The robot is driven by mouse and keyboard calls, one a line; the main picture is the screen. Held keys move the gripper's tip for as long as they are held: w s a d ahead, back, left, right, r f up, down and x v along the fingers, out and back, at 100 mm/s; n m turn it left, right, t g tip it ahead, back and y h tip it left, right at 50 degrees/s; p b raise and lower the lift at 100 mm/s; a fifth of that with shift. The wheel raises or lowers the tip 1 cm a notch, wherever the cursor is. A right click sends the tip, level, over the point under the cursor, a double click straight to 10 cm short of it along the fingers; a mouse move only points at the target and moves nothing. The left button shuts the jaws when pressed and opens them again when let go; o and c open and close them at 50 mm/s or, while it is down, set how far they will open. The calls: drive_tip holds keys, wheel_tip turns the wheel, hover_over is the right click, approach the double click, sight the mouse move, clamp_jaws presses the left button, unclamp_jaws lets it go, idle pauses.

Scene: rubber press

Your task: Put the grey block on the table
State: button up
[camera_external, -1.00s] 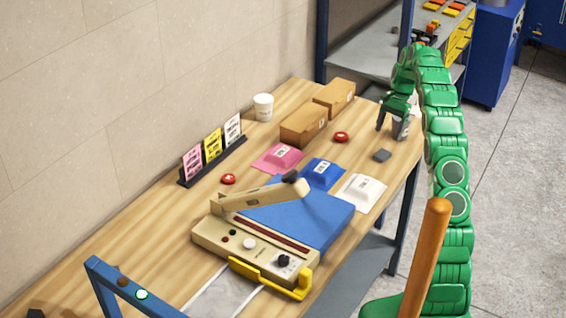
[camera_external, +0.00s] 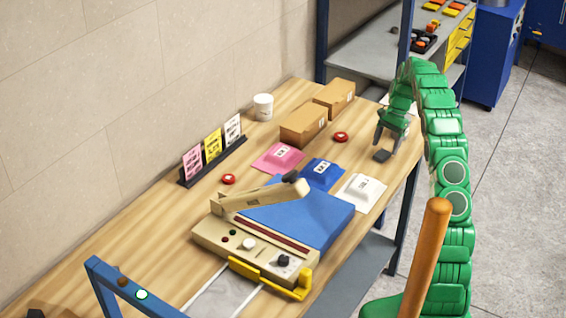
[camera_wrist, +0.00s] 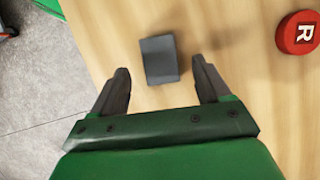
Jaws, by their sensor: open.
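The grey block (camera_external: 382,155) lies on the wooden table (camera_external: 160,225) near its right edge. My gripper (camera_external: 385,146) is just above and beside the block, pointing down. In the wrist view the grey block (camera_wrist: 159,59) lies ahead of the gap between my two dark fingers (camera_wrist: 163,78), with the fingers spread to either side of it. My gripper is open and holds nothing. I cannot tell the exact height of the fingertips above the table.
Cardboard boxes (camera_external: 304,124), pink (camera_external: 277,158), blue (camera_external: 322,174) and white (camera_external: 361,191) packets, and a sealer-like machine (camera_external: 255,245) stand nearby. The table edge is close on the right.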

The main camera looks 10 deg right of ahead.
sight(380, 155)
drive_tip(key=shift+x, duration=1.35)
clamp_jaws()
drive_tip(key=shift+r, duration=0.15)
drive_tip(key=shift+w+r, duration=0.1)
drive_tip(key=shift+r, duration=1.4)
drive_tip(key=shift+s+r, duration=0.75)
drive_tip(key=shift+r, duration=0.05)
drive_tip(key=s+a+r, duration=0.1)
drive_tip(key=s+r, duration=0.7)
drive_tip(key=s, duration=0.4)
drive_tip(key=shift+s+a, duration=0.25)
drive_tip(key=shift+s, duration=0.05)
